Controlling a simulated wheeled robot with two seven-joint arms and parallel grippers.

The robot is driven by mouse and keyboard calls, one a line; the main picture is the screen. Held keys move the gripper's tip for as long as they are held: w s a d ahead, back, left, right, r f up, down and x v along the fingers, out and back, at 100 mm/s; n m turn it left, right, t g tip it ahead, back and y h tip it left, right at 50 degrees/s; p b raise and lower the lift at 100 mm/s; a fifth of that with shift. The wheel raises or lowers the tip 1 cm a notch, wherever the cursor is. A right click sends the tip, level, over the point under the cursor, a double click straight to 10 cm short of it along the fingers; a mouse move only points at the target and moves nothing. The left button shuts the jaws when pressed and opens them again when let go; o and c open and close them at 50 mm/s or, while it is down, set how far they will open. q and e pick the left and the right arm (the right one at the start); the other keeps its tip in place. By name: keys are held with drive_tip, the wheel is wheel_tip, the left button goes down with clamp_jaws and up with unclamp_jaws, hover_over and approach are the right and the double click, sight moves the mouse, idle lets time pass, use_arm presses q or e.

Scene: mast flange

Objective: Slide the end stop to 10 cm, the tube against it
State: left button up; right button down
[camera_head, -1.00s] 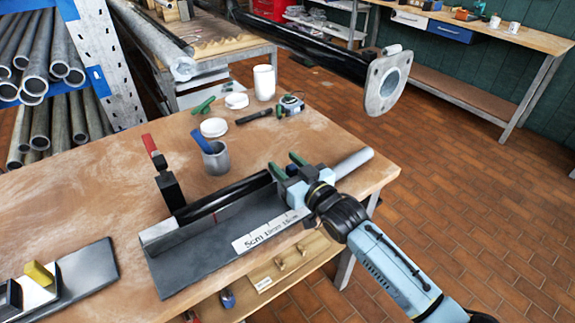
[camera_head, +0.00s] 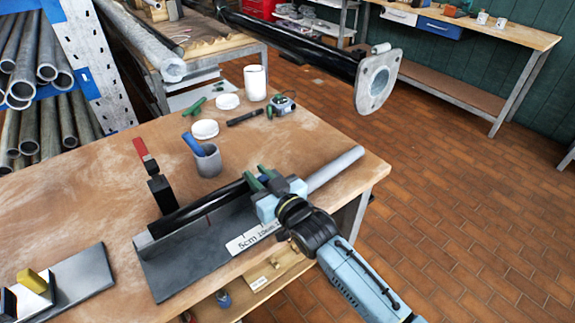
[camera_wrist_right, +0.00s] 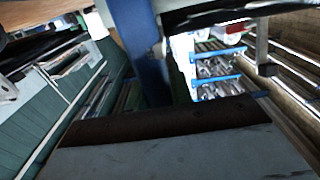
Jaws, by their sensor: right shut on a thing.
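A dark grey angled trough (camera_head: 190,262) lies on the workbench with a white scale strip (camera_head: 245,243) marked 5 cm and 10 cm on its front edge. A black tube (camera_head: 200,208) lies in it, its left end near the pale end plate (camera_head: 143,240). A light grey rod (camera_head: 335,168) runs out to the right in line with the tube. My right gripper (camera_head: 262,180) is shut at the tube's right end, around what seems to be the end stop, mostly hidden between the green-tipped fingers. The right wrist view does not show the grip clearly. My left gripper is out of view.
A red-handled clamp (camera_head: 148,160) stands behind the trough. A flanged mast (camera_head: 376,80) hangs beyond the bench.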

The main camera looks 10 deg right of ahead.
drive_tip(key=shift+s+a, duration=0.25)
drive_tip(key=shift+a, duration=0.25)
drive_tip(key=shift+s+a, duration=0.25)
drive_tip(key=shift+a, duration=0.25)
drive_tip(key=c, duration=1.2)
unclamp_jaws()
drive_tip(key=shift+d, duration=0.1)
drive_tip(key=shift+c, duration=0.2)
drive_tip(key=p+v, duration=0.1)
drive_tip(key=v, duration=1.2)
drive_tip(key=shift+s, duration=0.15)
